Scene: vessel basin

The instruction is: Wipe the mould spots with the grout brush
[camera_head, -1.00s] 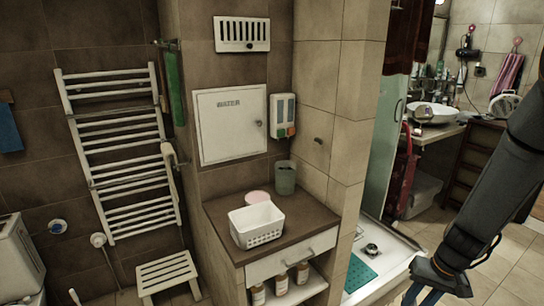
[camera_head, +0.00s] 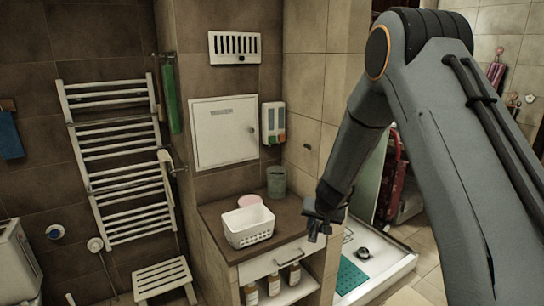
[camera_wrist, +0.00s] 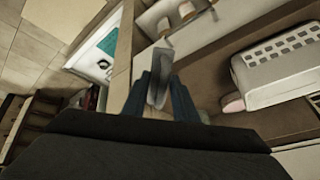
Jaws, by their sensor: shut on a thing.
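My gripper (camera_head: 317,229) is near the right front edge of the counter, with the arm reaching in from the right. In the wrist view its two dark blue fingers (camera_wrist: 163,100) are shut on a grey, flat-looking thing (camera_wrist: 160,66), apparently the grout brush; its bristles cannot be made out. In the head view the held thing is too small or hidden to tell. A small dark mark (camera_head: 307,146) shows on the beige tiled wall; I cannot tell whether it is a mould spot. No other likely mould spots stand out.
The brown counter (camera_head: 213,217) holds a white basket (camera_head: 249,227), a pink round thing (camera_head: 250,200) and a grey-green cup (camera_head: 276,182). A shower tray (camera_head: 397,265) with a teal mat (camera_head: 351,276) lies right. A stool (camera_head: 163,280) stands left.

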